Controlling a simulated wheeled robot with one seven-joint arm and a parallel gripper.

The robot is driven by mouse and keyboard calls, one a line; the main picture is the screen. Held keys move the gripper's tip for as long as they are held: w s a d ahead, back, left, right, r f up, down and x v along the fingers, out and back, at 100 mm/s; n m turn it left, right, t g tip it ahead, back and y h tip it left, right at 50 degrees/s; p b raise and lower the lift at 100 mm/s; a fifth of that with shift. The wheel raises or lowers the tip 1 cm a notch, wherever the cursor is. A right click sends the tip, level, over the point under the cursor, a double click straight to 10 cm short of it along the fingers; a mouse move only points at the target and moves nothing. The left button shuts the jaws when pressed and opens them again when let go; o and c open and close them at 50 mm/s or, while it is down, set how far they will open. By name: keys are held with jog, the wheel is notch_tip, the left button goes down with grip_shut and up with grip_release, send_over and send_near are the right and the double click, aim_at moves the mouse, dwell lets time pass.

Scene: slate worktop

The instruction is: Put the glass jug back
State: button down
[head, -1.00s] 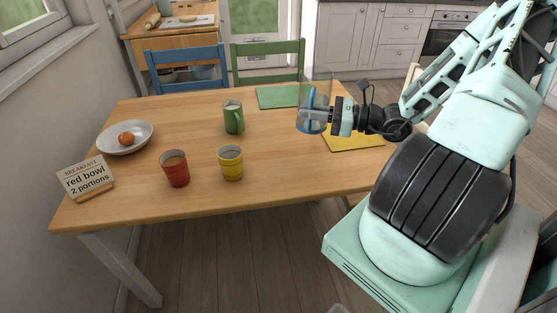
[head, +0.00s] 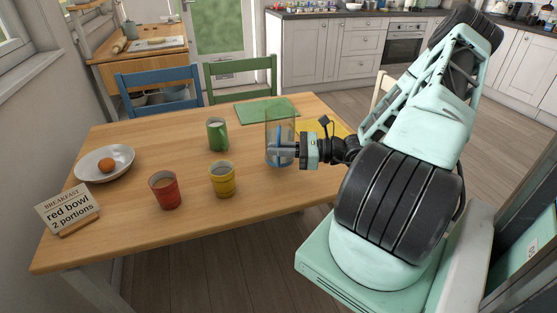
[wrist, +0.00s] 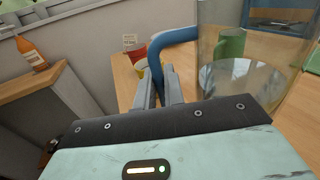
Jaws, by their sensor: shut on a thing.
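The glass jug (head: 281,128) is clear, with a blue handle and what looks like a little clear liquid low inside. It appears upright at the right part of the table, left of the yellow mat. My gripper (head: 298,150) comes from the right and is shut on the jug's handle. In the wrist view the fingers (wrist: 158,90) are closed around the blue handle (wrist: 172,37), and the jug (wrist: 255,75) fills the right side. I cannot tell whether its base touches the table.
On the wooden table (head: 130,225) stand a green mug (head: 217,134), a red cup (head: 165,192), a yellow cup (head: 223,180), a bowl (head: 88,168) with an egg and a breakfast card (head: 68,210). A green mat (head: 265,112) and yellow mat (head: 335,128) lie at the right.

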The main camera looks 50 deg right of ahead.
aim_at(279, 160)
jog(key=shift+f, duration=1.75)
jog(key=c, duration=1.5)
grip_release()
jog(key=shift+f, duration=0.1)
jog(key=shift+r, duration=0.2)
jog(key=b+v, duration=0.1)
jog(key=v, duration=1.1)
